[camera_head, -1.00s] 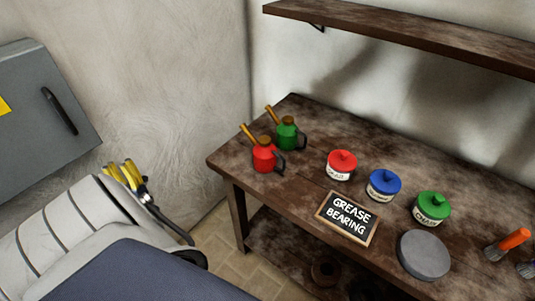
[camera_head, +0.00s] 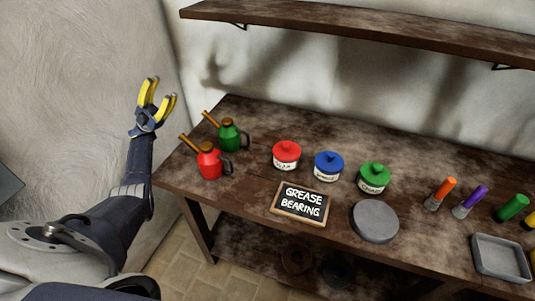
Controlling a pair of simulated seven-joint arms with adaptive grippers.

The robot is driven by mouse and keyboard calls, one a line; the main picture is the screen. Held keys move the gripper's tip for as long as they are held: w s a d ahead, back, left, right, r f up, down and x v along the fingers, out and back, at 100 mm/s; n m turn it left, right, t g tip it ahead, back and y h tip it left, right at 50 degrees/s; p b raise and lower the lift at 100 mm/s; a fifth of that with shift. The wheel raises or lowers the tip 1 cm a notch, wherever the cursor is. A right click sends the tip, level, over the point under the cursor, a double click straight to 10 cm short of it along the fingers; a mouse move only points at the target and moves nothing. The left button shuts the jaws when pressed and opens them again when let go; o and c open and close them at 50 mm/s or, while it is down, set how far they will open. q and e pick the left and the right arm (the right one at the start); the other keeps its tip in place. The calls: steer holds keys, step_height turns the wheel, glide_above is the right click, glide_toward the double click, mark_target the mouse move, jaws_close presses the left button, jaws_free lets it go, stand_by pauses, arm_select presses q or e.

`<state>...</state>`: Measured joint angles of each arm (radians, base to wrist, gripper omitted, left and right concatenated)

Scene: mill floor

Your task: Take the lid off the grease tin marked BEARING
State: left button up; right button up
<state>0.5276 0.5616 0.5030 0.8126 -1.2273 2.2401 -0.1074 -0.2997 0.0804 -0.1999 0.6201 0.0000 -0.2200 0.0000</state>
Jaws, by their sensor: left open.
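Three lidded tins stand in a row on the wooden bench: a red one (camera_head: 286,156), a blue one (camera_head: 328,166) and a green one (camera_head: 374,178). Each has a knobbed lid in its own colour, seated on top, and a white label. The labels are too small to read surely; I cannot confirm which says BEARING. A chalkboard sign (camera_head: 300,203) reading GREASE BEARING lies in front of them. My left gripper (camera_head: 160,91), with yellow fingers, is open and empty. It is raised left of the bench, well apart from the tins. My right gripper is out of view.
A red oil can (camera_head: 209,161) and a green oil can (camera_head: 229,135) stand between my left gripper and the tins. A round grey disc (camera_head: 375,221) lies right of the sign. Coloured-handled tools (camera_head: 440,194) and a grey tray (camera_head: 500,258) are at right. A shelf (camera_head: 370,32) hangs above.

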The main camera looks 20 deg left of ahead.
arm_select(q)
steer(key=w+d+r+m+g+y, duration=0.2)
steer(key=w+d+r+g, duration=0.15)
steer(key=d, duration=0.55)
steer(key=w+d+r+m+g+y, duration=0.1)
steer(key=w+d+r+m+g, duration=0.2)
steer(key=w+d+g, duration=0.35)
steer(key=m+t+y, duration=0.3)
steer(key=m+y, duration=0.9)
steer(key=y, duration=0.9)
glide_above(331, 154)
steer(key=s, duration=0.2)
steer(key=f, duration=1.2)
steer(key=a+f, duration=0.1)
steer(key=f, duration=0.5)
steer(key=shift+w+f, duration=0.2)
steer(key=shift+f, duration=0.05)
steer(key=shift+x, duration=2.9)
steer(key=shift+a, duration=0.15)
